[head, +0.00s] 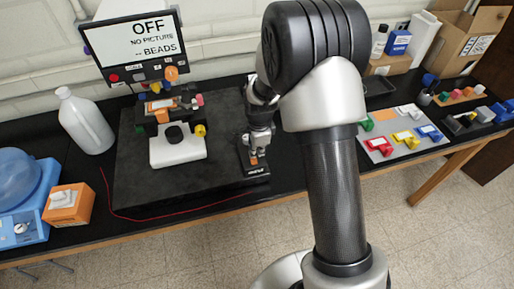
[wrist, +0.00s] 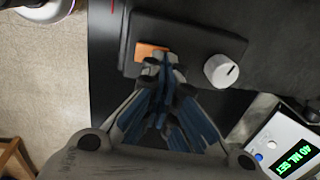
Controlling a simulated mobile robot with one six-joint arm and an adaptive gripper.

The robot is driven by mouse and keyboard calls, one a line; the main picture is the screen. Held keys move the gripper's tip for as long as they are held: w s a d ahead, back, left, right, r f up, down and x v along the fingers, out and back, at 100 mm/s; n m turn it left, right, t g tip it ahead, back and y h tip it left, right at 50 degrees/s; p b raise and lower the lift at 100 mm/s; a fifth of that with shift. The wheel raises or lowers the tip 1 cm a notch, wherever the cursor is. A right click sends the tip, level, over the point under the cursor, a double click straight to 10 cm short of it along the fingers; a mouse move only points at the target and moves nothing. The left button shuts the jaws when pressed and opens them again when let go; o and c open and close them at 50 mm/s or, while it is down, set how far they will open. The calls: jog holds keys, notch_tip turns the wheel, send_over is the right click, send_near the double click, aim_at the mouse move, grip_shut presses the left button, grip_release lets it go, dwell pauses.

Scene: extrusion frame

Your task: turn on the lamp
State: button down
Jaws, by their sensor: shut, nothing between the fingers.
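A black box (wrist: 190,45) with an orange rocker switch (wrist: 150,50) and a white knob (wrist: 221,70) lies under my gripper in the wrist view. A microscope (head: 178,150) with coloured knobs stands on the pad. The screen (head: 135,45) behind reads "OFF NO PICTURE -- BEADS". No lit lamp shows.
A white device reading "40 ML SET" (wrist: 285,148) stands near the box. A white bottle (head: 86,121), an orange box (head: 69,205) and a blue unit (head: 25,228) are at left. A grey tray (head: 403,136) with coloured pieces is at right. A red wire runs along the front.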

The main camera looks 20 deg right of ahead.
jog(key=shift+w+f+b, duration=0.1)
jog(key=shift+f+b, duration=0.4)
jog(key=shift+r, duration=0.1)
jog(key=shift+s+r, duration=0.15)
jog(key=shift+s, duration=0.65)
jog(key=shift+w, duration=0.1)
